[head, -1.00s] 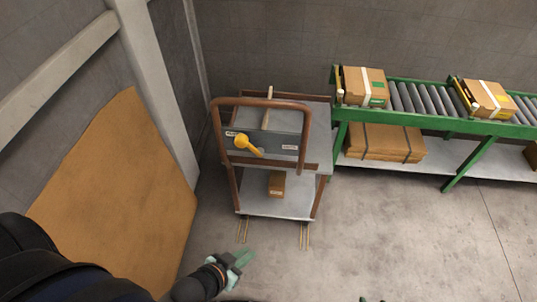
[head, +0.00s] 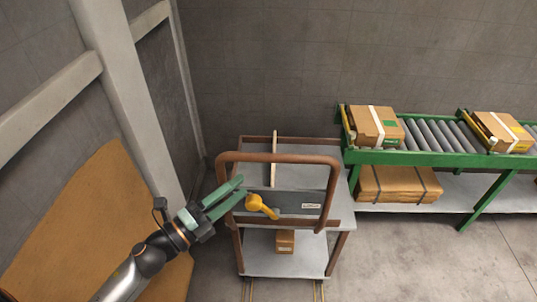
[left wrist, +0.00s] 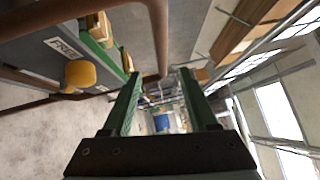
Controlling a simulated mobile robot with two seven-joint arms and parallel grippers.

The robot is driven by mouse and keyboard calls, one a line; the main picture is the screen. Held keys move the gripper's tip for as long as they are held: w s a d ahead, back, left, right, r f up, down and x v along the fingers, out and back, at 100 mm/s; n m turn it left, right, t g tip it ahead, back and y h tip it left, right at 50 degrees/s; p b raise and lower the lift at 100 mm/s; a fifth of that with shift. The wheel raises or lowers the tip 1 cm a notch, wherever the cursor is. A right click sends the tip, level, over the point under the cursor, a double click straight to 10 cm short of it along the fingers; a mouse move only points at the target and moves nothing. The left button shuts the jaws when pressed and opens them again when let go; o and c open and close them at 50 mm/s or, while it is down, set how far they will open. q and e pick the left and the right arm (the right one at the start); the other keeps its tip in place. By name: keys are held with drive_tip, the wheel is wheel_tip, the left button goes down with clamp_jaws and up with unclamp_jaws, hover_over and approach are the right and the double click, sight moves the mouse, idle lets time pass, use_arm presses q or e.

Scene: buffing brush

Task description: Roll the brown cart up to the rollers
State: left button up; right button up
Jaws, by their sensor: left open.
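The brown cart (head: 331,195) stands in the middle of the head view, with a brown tube handle, a grey top deck and a grey lower shelf. A yellow lever (head: 262,207) sits on the grey panel below the handle. The green-framed rollers (head: 437,135) are just right of the cart. My left gripper (head: 241,188) is open and empty, with green fingers at the left upright of the handle. In the left wrist view the handle tube (left wrist: 158,35) passes beyond the fingertips, and I cannot tell whether they touch. My right gripper is out of view.
A small box (head: 285,242) lies on the cart's lower shelf. Strapped boxes (head: 375,127) (head: 502,131) sit on the rollers, and a flat carton (head: 398,184) lies beneath. A large brown board (head: 75,230) leans at the left by a pillar (head: 125,95). Floor at the lower right is clear.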

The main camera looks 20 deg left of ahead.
sight(272, 162)
use_arm(q)
drive_tip(key=shift+m, duration=0.3)
drive_tip(key=p+x, duration=0.2)
drive_tip(key=x, duration=0.9)
drive_tip(key=shift+w+d+r, duration=0.1)
drive_tip(key=shift+d, duration=0.05)
drive_tip(key=shift+w+d, duration=0.3)
drive_tip(key=shift+w, duration=0.25)
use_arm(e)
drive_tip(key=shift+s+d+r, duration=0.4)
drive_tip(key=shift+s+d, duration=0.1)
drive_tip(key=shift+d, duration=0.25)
use_arm(q)
clamp_jaws()
